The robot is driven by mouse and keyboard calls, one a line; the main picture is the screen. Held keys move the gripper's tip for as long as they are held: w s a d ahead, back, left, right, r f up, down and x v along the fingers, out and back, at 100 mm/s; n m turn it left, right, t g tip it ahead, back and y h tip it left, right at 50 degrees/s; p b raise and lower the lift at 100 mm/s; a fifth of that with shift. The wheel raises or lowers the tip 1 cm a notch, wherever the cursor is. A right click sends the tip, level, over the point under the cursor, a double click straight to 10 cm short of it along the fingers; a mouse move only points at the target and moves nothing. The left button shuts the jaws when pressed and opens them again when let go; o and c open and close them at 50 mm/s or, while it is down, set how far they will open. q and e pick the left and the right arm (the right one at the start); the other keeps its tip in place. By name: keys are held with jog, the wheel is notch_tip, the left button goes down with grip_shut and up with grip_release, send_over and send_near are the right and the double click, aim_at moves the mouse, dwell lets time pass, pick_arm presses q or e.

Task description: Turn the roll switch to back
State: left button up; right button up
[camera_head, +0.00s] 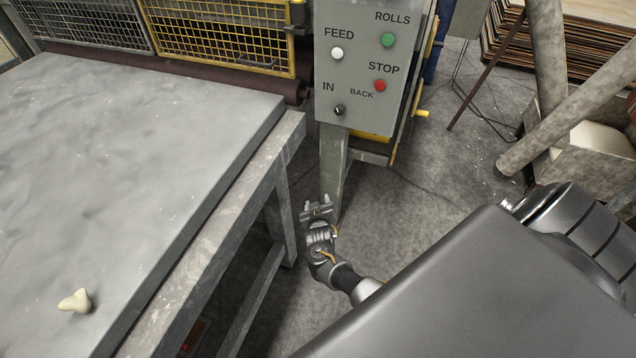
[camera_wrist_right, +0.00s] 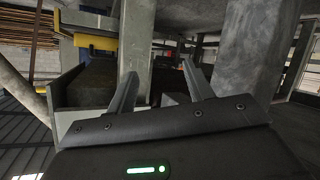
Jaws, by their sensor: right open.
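The roll switch (camera_head: 339,110) is a small black knob at the lower left of the grey control panel (camera_head: 360,65), between the labels IN and BACK. I cannot tell which way it points. My right gripper (camera_head: 317,201) is below the panel, apart from it, with its fingers pointing up in the head view. In the right wrist view my right gripper (camera_wrist_right: 158,75) shows two spread fingers with nothing between them. The switch does not show in the wrist view. My left gripper is not in view.
The panel also carries a white button (camera_head: 337,53), a green button (camera_head: 388,40) and a red button (camera_head: 380,85). A grey table (camera_head: 215,235) stands at the left with a pale lump (camera_head: 75,301) on it. A yellow mesh guard (camera_head: 222,35) is behind. Thick pipes (camera_head: 570,120) stand right.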

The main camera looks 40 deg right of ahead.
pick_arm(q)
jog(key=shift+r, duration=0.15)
pick_arm(e)
jog(key=shift+s+a+f, duration=0.25)
jog(key=shift+s+f, duration=0.3)
jog(key=shift+f, duration=0.15)
